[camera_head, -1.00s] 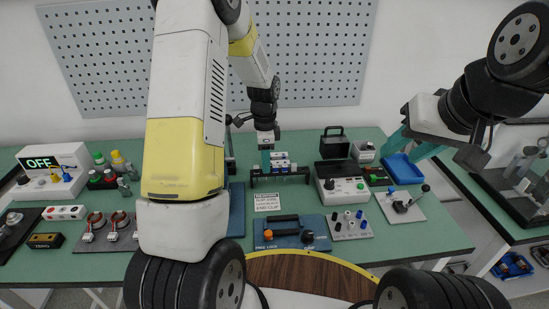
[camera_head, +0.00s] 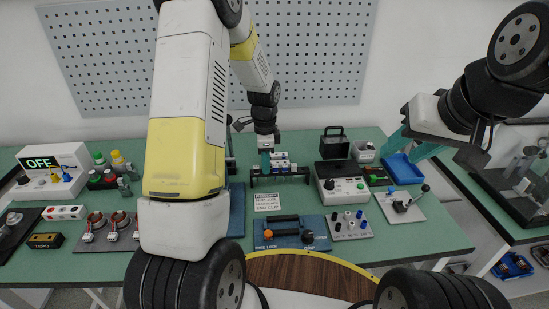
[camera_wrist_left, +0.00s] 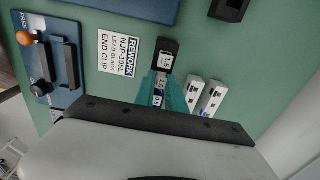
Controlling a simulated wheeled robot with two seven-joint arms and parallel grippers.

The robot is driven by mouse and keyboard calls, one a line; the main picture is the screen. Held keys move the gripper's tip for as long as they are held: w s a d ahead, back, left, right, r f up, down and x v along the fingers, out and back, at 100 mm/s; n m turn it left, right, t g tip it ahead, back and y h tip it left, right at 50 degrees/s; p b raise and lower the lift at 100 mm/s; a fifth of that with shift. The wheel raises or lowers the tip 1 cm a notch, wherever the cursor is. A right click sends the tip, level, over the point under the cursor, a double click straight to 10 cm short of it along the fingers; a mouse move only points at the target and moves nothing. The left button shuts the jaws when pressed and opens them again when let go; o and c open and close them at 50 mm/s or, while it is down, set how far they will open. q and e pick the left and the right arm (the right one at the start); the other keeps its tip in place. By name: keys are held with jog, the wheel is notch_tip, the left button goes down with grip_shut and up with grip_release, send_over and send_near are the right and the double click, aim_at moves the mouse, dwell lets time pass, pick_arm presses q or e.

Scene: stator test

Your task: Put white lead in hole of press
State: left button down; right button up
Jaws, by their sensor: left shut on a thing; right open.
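My left gripper (camera_head: 266,160) reaches down at the left end of a dark rack (camera_head: 290,180) that carries small white and blue blocks. In the left wrist view its teal fingers (camera_wrist_left: 164,92) are shut on a small block with a white label (camera_wrist_left: 159,85). A black block marked 1.5 (camera_wrist_left: 167,55) is right beside the fingertips. My right gripper (camera_head: 407,145) is open above the blue tray at the right, apart from things. A lever device (camera_head: 402,203), possibly the press, stands at the right; its hole is not clear. I cannot tell which thing is the white lead.
A grey plate with white, blue and dark pegs (camera_head: 349,224), a blue lock fixture (camera_head: 289,231) and a white control box (camera_head: 345,190) stand near the rack. A REWORK label (camera_head: 267,202) lies before it. A blue tray (camera_head: 402,169) is at the right.

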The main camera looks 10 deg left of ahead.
pick_arm(q)
jog(key=shift+r, duration=2.85)
